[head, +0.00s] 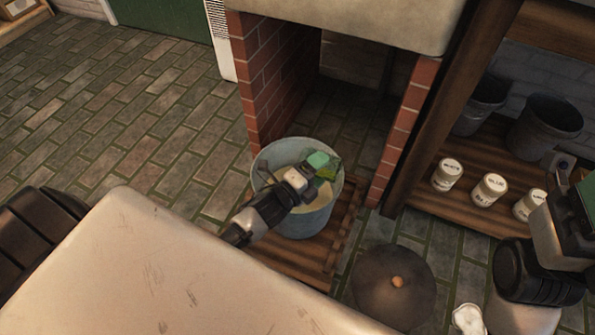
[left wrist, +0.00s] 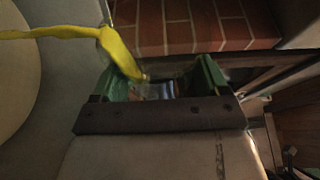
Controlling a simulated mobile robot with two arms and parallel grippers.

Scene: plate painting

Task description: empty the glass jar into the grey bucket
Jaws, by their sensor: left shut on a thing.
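The grey bucket (head: 305,222) stands on a slatted wooden pallet, with pale cream liquid inside. My left gripper (head: 322,166), with green fingers, is over the bucket's mouth. In the left wrist view the gripper (left wrist: 155,88) is shut, and a small clear, bluish patch between its fingers seems to be the glass jar (left wrist: 165,90). Most of the jar is hidden. Yellow liquid (left wrist: 112,50) stretches from between the fingers toward the left, over the bucket (left wrist: 65,105). My right gripper (head: 587,195) is partly cut off at the right edge.
A brick-legged basin (head: 370,20) stands behind the bucket, with brick piers (head: 275,80) close by. A round dark lid (head: 392,287) with an orange knob is on the floor. White labelled pots (head: 447,175) and dark buckets (head: 545,125) stand on a shelf at right. Open floor lies left.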

